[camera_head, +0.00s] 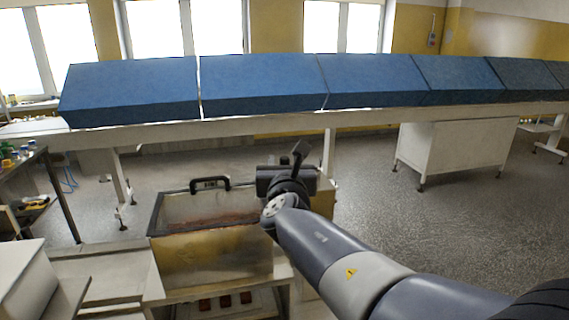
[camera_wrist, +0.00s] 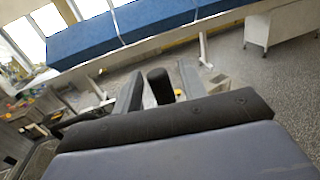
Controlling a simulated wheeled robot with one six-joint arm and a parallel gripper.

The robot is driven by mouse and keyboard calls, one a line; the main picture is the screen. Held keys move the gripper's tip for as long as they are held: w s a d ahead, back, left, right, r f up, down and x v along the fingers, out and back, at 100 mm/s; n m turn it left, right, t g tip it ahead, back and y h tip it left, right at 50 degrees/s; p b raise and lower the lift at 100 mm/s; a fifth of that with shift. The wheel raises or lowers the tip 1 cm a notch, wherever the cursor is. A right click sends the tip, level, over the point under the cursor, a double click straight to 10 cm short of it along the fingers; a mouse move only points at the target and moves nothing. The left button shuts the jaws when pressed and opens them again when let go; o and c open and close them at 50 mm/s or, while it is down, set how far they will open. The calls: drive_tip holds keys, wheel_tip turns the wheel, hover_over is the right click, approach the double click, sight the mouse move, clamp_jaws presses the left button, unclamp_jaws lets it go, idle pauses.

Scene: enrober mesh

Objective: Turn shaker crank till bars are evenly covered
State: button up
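The shaker is a clear-walled box (camera_head: 212,257) with a dark-framed lid, in the lower middle of the head view. Brown material shows through its lid. Several dark brown bars (camera_head: 225,301) lie in the opening below it. My gripper (camera_wrist: 158,78) is at the box's right end. In the wrist view its two fingers stand apart, with an upright black knob (camera_wrist: 160,87), apparently the crank's grip, between them. Narrow gaps seem to show beside the knob. In the head view my wrist hides most of the crank and the box's right side.
A long conveyor with blue covers (camera_head: 265,85) runs across the back. A white cabinet (camera_head: 455,152) stands under it at right. A side table (camera_head: 25,160) with small items is at far left. The grey floor at right is clear.

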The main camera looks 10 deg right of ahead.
drive_tip(key=shift+c, duration=0.6)
clamp_jaws()
